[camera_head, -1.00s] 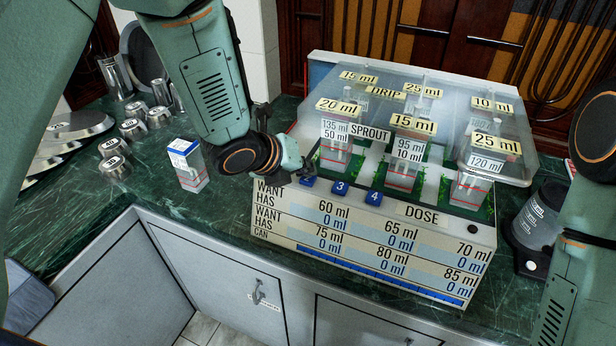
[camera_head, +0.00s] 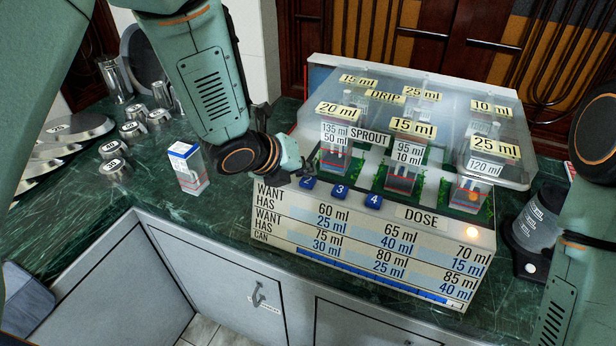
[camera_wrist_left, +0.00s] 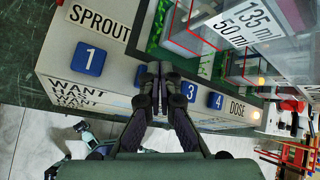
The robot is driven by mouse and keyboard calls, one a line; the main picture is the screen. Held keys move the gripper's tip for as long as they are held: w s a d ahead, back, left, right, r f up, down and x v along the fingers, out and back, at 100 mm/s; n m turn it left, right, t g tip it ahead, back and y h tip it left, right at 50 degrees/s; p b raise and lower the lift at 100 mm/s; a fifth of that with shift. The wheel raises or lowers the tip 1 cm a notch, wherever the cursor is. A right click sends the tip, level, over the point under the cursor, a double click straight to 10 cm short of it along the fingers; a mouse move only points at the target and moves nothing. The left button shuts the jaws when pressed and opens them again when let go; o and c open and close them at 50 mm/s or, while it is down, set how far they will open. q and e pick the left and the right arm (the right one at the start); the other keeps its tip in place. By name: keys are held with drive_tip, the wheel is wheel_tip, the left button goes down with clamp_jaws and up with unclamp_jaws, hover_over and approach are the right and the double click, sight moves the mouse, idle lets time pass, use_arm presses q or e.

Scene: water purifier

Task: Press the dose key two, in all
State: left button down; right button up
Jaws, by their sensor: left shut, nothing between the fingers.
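The dosing machine (camera_head: 420,212) stands on the counter with blue keys along its front top edge. Dose key 2 (camera_head: 308,183) shows in the head view, left of key 3 (camera_head: 341,191) and key 4 (camera_head: 373,201). My left gripper (camera_head: 304,172) is shut and empty, its tips close behind key 2. In the left wrist view the tips (camera_wrist_left: 153,70) cover most of key 2, between key 1 (camera_wrist_left: 90,58) and key 3 (camera_wrist_left: 190,91); I cannot tell whether they touch. The front panel's HAS rows read 25, 40, 15 and 30, 25, 40 ml. My right gripper is out of view.
A clear lid (camera_head: 440,90) covers the planted pots.

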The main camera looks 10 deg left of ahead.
sight(305, 182)
use_arm(q)
drive_tip(key=shift+s+r, duration=0.1)
drive_tip(key=shift+r, duration=0.25)
drive_tip(key=shift+r+p, duration=1.95)
drive_tip(key=shift+r, duration=0.6)
drive_tip(key=shift+f, duration=0.1)
